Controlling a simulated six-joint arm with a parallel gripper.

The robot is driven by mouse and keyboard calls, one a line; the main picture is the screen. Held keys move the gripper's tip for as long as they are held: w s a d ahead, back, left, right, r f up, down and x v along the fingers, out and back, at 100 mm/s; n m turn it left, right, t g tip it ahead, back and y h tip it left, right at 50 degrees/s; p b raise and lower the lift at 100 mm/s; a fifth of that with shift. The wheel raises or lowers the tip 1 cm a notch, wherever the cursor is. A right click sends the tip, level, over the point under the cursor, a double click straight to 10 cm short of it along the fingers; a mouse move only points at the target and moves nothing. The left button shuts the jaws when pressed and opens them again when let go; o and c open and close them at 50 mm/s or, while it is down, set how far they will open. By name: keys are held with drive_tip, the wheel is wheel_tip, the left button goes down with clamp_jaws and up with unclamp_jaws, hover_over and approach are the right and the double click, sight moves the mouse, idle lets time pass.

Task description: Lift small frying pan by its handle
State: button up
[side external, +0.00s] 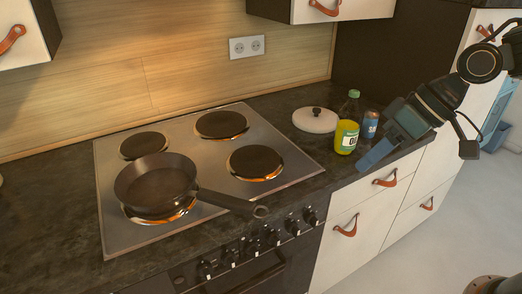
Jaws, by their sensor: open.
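The small frying pan (157,187) is dark and sits upright on the front left burner of the stove. Its handle (228,200) points right and toward the stove's front edge, ending in a ring. My gripper (368,158) is at the right, over the counter near its front edge, well apart from the pan. It is open, and no object shows between its fingers. Its far finger is partly hidden by its own body.
The steel cooktop (205,212) has other bare burners. A yellow bottle (346,135), a blue can (370,124) and a white lid with a dark knob (315,121) stand close to my gripper. Stove knobs (254,244) line the front below the handle.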

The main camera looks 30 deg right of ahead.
drive_tip(key=w+a+f+g+y, duration=0.2)
drive_tip(key=w+a+f+y, duration=0.4)
drive_tip(key=w+a, duration=0.25)
drive_tip(key=m+y, duration=0.4)
drive_tip(key=y, duration=0.1)
approach(236, 201)
drive_tip(key=a+f, duration=0.1)
drive_tip(key=a, duration=0.1)
drive_tip(key=shift+w+f+m+t+y, duration=0.55)
drive_tip(key=shift+f+m, duration=0.15)
drive_tip(key=shift+m, duration=0.1)
drive_tip(key=shift+w+a, duration=0.1)
drive_tip(key=shift+a, duration=0.5)
drive_tip(key=shift+a, duration=0.1)
drive_tip(key=shift+x, duration=3.05)
